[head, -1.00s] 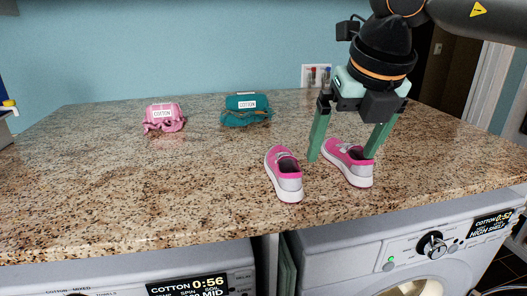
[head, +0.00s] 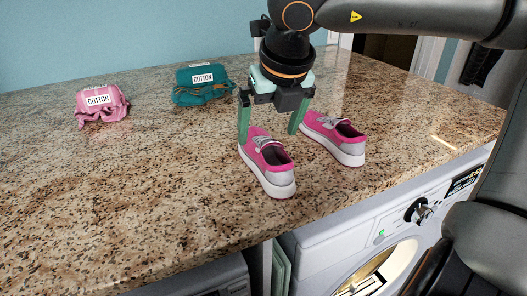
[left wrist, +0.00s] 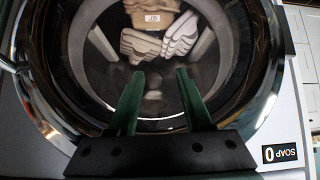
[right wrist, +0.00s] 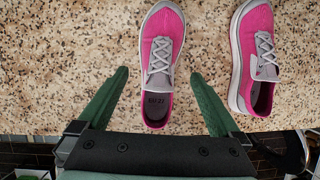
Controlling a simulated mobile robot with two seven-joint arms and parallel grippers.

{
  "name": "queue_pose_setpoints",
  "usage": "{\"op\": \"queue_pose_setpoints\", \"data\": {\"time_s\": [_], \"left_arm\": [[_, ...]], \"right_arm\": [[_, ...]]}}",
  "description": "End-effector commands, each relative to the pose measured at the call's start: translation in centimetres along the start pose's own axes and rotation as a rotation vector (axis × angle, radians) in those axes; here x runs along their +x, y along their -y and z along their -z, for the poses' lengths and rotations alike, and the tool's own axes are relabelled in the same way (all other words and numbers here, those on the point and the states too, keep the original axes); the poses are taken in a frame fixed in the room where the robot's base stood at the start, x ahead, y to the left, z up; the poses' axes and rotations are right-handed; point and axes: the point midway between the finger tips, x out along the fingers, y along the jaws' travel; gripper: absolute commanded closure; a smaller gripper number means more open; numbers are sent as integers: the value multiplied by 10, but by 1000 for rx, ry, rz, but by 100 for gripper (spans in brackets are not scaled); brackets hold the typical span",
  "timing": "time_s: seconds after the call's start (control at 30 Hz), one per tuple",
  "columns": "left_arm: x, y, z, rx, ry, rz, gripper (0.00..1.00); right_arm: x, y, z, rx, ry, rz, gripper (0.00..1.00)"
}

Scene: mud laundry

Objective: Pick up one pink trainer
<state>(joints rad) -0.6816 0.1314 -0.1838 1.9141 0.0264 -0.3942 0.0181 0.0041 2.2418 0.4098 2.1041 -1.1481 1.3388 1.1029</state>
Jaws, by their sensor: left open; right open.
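Two pink trainers with white soles and grey parts lie on the granite worktop. The left trainer (head: 266,168) is between the open fingers of my right gripper (head: 268,136), near its toe half. In the right wrist view this trainer (right wrist: 161,50) lies between and beyond the fingertips (right wrist: 159,75), not gripped. The right trainer (head: 334,138) lies just right of the gripper; in the right wrist view it (right wrist: 257,58) is outside the right finger. My left gripper (left wrist: 159,74) is open and empty in front of a round washer drum.
A pink bundle (head: 103,107) and a teal bundle (head: 203,88), both labelled COTTON, lie farther back on the worktop (head: 150,190). Its front edge is close to the trainers, above a washer (head: 400,225). A beige labelled bundle (left wrist: 152,32) shows inside the drum.

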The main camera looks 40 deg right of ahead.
Motion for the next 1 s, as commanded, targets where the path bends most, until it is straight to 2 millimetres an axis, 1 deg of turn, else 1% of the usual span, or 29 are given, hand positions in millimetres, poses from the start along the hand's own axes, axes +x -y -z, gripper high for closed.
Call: {"op": "queue_pose_setpoints", "data": {"time_s": [0.17, 0.3, 0.4, 0.5, 0.7, 1.0], "left_arm": [[-3, 0, 3, 0, 0, 0, 50], [-6, 0, 6, 0, 0, 0, 50], [-6, -1, 6, 0, 0, 0, 50], [-6, -1, 7, 0, 0, 0, 50], [-5, 0, 7, 0, -1, 0, 50], [-5, 0, 8, 0, -3, 0, 50]], "right_arm": [[16, 0, 0, -2, -4, 0, 0], [38, 1, 1, -2, -6, 1, 0], [50, 1, 1, -1, -3, 0, 0], [55, 1, 1, -2, -1, 0, 0], [55, 1, 0, -1, 0, -1, 0], [54, 1, 0, -1, 1, 0, 34]]}}
